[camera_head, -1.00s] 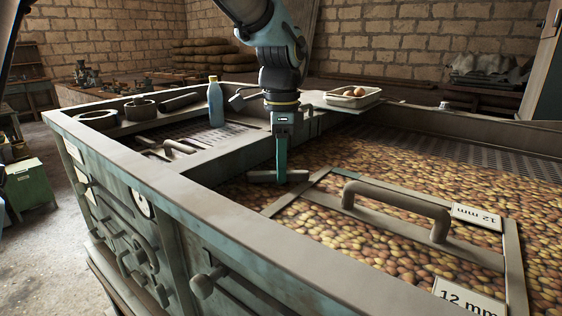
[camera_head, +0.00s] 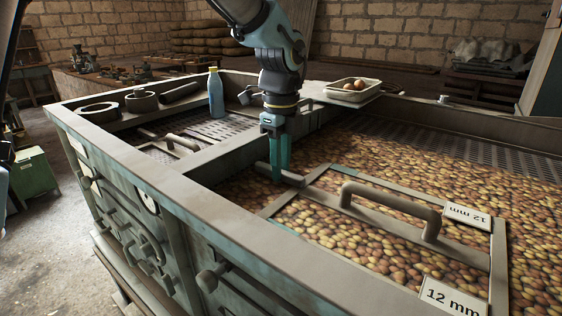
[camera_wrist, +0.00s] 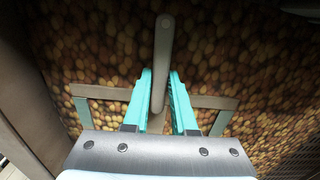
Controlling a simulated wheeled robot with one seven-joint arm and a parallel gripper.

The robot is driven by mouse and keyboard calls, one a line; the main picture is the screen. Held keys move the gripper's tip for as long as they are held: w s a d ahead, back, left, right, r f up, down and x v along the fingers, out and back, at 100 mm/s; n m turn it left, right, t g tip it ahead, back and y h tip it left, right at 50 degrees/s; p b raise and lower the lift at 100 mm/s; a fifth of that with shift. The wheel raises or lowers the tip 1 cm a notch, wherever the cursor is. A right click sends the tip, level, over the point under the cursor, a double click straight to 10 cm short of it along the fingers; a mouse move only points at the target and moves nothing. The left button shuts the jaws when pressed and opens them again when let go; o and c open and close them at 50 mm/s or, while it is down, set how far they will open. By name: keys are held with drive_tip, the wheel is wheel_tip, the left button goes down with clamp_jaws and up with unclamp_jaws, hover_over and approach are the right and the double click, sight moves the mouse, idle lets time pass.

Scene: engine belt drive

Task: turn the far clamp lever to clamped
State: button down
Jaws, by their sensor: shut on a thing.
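The far clamp lever (camera_head: 292,178) is a short grey bar just beyond the far corner of the sieve frame, low over the potatoes. It slants from upper left to lower right in the head view. My gripper (camera_head: 279,176) points down with its turquoise fingers shut on the lever. In the wrist view the lever (camera_wrist: 164,50) runs up and down the picture, between the fingers (camera_wrist: 160,92). The sieve frame (camera_head: 465,253) has a raised grey handle (camera_head: 390,205) and 12 mm labels. The lever's pivot is not clear.
A grey partition (camera_head: 205,157) and the machine's front rim (camera_head: 250,232) lie left of my gripper. Beyond the partition are a blue bottle (camera_head: 216,95), rings (camera_head: 99,112) and another handle (camera_head: 182,143). A tray with eggs (camera_head: 354,92) stands behind. Potatoes spread to the right.

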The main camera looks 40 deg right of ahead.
idle(0.5)
drive_tip(key=c, duration=0.7)
unclamp_jaws()
drive_tip(key=shift+r, duration=0.1)
wheel_tip(320, 180, up, 11)
drive_tip(key=shift+f+b, duration=0.2)
drive_tip(key=shift+b, duration=0.85)
